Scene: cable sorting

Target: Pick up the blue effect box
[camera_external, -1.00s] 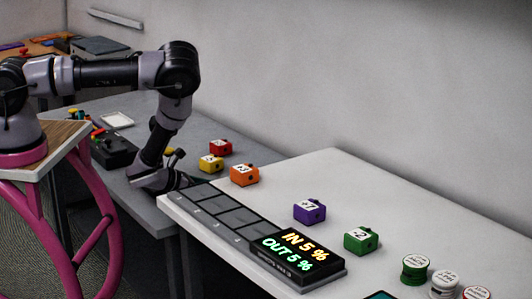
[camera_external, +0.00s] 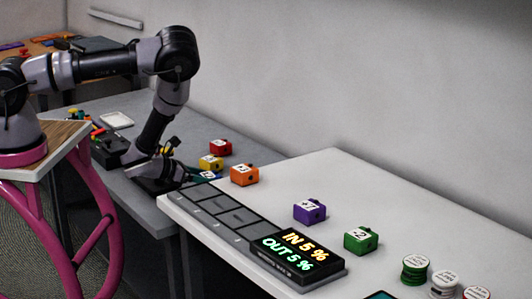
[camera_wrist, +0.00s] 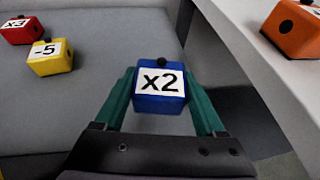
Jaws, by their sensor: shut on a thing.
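The blue effect box (camera_wrist: 161,107) shows in the wrist view, with a white label reading "x2" and a dark knob on top. My gripper (camera_wrist: 160,98) has its two green fingers closed on the box's left and right sides. In the external view my gripper (camera_external: 192,175) is low at the right part of the grey table, near the end of the white table. There the blue box is mostly hidden by my wrist. I cannot tell whether the box touches the grey surface.
The yellow box (camera_wrist: 50,60) and red box (camera_wrist: 22,30) stand on the grey table (camera_external: 150,205). The orange box (camera_external: 245,175), purple box (camera_external: 309,211) and green box (camera_external: 361,240) stand on the white table (camera_external: 330,170). A slotted panel with a display (camera_external: 297,252) lies along its front.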

